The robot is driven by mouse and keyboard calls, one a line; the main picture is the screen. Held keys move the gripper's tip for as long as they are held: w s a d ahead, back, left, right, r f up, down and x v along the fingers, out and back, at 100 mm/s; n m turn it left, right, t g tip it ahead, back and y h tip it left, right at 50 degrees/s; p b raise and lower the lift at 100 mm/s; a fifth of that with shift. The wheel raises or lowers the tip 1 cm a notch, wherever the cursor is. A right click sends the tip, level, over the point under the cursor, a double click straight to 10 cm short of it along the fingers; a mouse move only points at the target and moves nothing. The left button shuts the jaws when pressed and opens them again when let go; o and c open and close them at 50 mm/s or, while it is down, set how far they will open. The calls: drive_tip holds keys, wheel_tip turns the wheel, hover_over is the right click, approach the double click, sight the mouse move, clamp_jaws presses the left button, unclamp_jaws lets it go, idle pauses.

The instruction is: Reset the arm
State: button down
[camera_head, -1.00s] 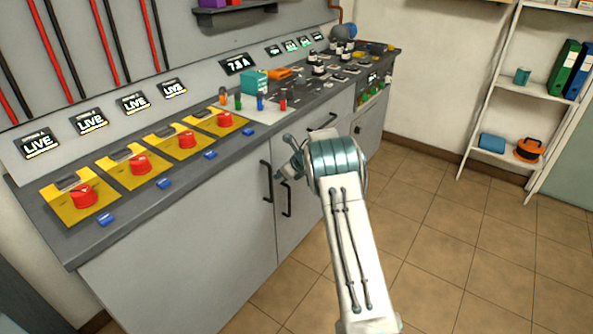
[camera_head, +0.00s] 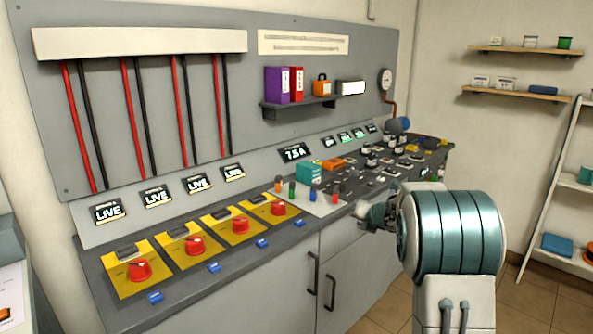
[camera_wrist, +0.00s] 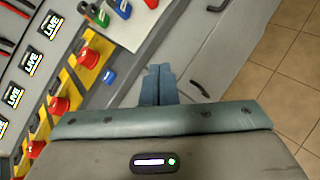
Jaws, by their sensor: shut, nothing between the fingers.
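My gripper shows in the wrist view (camera_wrist: 159,84) with its two blue-grey fingers side by side and shut, nothing between them. Behind it in that view are the counter's front edge and the grey cabinet doors. In the head view my arm is raised and folded at the right, in front of the counter (camera_head: 290,240). The gripper end (camera_head: 368,214) points left towards the counter's front edge and is partly hidden behind the teal arm joint.
Several red rotary switches (camera_head: 194,245) on yellow plates line the counter, with blue tags before them. Coloured pegs (camera_head: 313,194) and a teal box (camera_head: 309,173) stand further right. A shelf (camera_head: 312,106) hangs on the panel. Tiled floor (camera_head: 540,304) is open at right.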

drive_tip(key=s+d+r+m+g+h+p, duration=0.1)
drive_tip(key=s+d+r+m+h+p, duration=0.15)
drive_tip(key=s+r+m, duration=0.45)
drive_tip(key=s+d+r+m+h+p, duration=0.1)
drive_tip(key=s+r+m+h, duration=0.2)
drive_tip(key=s+m, duration=0.65)
drive_tip(key=s+a+f+m+g+y+p, duration=0.1)
drive_tip(key=s+a+m+g, duration=0.1)
drive_tip(key=s+m, duration=0.3)
drive_tip(key=s+a+f+m+g+p, duration=0.1)
drive_tip(key=s+m, duration=0.5)
drive_tip(key=s, duration=0.8)
drive_tip(key=s+a+f+m+g+y+p, duration=0.1)
drive_tip(key=s+a+m+g+p, duration=0.1)
drive_tip(key=s+a+m+g, duration=0.3)
drive_tip(key=s+a, duration=0.1)
drive_tip(key=s, duration=0.3)
drive_tip(key=shift+s+f+y+p, duration=0.2)
drive_tip(key=shift+s+y+p, duration=0.05)
drive_tip(key=shift+y+p, duration=0.1)
